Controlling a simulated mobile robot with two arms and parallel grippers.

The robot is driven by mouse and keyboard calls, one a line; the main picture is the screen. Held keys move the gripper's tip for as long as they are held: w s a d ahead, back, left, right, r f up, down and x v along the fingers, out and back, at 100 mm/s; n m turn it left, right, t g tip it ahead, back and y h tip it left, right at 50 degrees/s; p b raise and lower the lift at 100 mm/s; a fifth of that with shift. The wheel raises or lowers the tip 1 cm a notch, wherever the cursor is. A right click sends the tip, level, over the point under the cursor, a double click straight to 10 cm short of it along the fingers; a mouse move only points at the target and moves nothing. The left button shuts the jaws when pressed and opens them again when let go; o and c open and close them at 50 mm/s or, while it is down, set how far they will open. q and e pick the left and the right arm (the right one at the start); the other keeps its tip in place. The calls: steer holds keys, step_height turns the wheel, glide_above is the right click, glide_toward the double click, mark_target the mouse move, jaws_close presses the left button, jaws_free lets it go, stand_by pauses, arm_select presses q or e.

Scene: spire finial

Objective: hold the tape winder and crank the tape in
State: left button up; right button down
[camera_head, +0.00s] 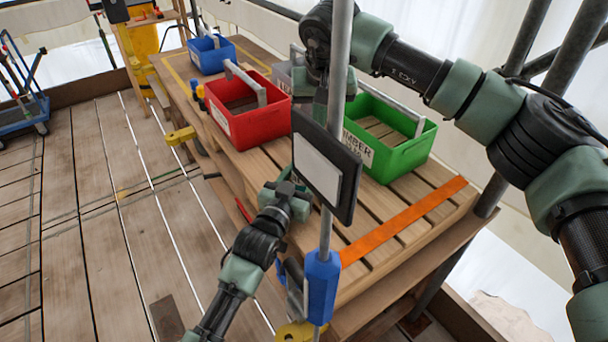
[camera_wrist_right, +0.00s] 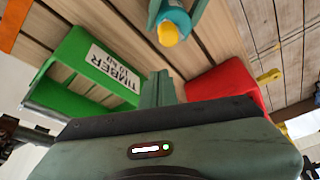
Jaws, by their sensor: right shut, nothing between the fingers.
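My right gripper (camera_head: 319,115) is shut and empty above the bench, partly hidden by the pole and panel. In the right wrist view its fingers (camera_wrist_right: 160,80) point toward a teal round body with a yellow knob (camera_wrist_right: 169,28), possibly the winder and its crank, apart from it. My left gripper (camera_head: 287,190) is low at the bench's near side; its fingertips are not clear.
A grey pole with a dark-framed panel (camera_head: 352,185) stands in front. A green bin (camera_head: 395,160), a red bin (camera_head: 270,120) and a blue bin (camera_head: 212,58) stand on the bench (camera_head: 425,235). A yellow object (camera_head: 181,136) sits at its left edge. The floor at left is mostly clear.

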steer(key=shift+f, duration=1.1)
steer(key=shift+f, duration=0.15)
stand_by(1.2)
steer(key=shift+f, duration=1.3)
steer(key=shift+s+a, duration=0.1)
steer(key=shift+a, duration=0.05)
steer(key=shift+s+a, duration=0.15)
steer(key=shift+s, duration=0.1)
